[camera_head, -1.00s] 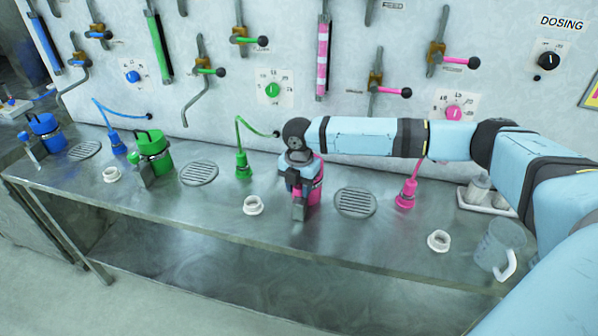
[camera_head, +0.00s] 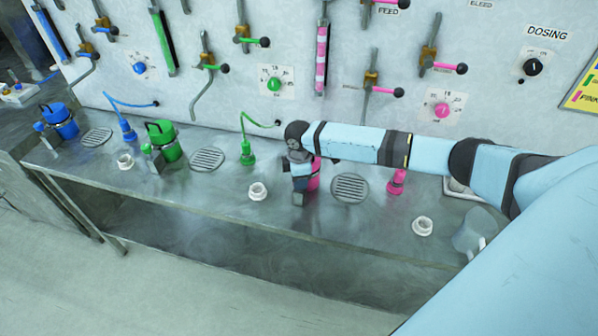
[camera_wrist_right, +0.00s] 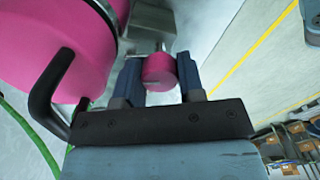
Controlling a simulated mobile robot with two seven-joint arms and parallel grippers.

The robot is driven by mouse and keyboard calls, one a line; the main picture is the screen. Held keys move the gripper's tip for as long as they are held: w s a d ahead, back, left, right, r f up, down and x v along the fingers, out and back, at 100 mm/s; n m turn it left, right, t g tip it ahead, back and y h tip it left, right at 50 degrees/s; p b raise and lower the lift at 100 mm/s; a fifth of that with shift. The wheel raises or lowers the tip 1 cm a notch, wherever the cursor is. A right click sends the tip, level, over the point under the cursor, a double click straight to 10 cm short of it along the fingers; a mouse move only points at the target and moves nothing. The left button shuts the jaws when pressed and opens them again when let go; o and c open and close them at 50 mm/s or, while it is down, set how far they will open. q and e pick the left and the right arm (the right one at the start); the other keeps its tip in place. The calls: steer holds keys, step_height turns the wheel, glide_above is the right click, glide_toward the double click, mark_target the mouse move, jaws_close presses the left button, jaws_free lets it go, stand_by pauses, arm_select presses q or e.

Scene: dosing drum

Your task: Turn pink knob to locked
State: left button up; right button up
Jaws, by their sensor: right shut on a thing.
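The pink drum (camera_head: 314,180) stands on the steel bench, partly hidden behind my right gripper (camera_head: 299,192) in the head view. In the right wrist view the drum (camera_wrist_right: 50,40) fills the upper left, with its black handle (camera_wrist_right: 48,95) beside my gripper. The small round pink knob (camera_wrist_right: 158,70) sits between the two fingers of my right gripper (camera_wrist_right: 158,78), which is shut on it. The knob is hidden behind the gripper in the head view, and I see no locked marking. My left gripper is not in view.
A green drum (camera_head: 165,142) and a blue drum (camera_head: 62,122) stand farther left. Levers and dials line the wall behind.

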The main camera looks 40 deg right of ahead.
steer(key=shift+m, duration=1.2)
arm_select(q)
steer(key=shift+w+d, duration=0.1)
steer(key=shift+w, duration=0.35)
arm_select(e)
steer(key=shift+m, duration=0.4)
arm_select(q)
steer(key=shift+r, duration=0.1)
arm_select(e)
steer(key=shift+d, duration=0.1)
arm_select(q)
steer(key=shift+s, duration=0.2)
arm_select(e)
steer(key=o, duration=0.9)
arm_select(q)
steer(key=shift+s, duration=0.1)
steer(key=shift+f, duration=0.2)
arm_select(e)
steer(key=shift+r, duration=0.15)
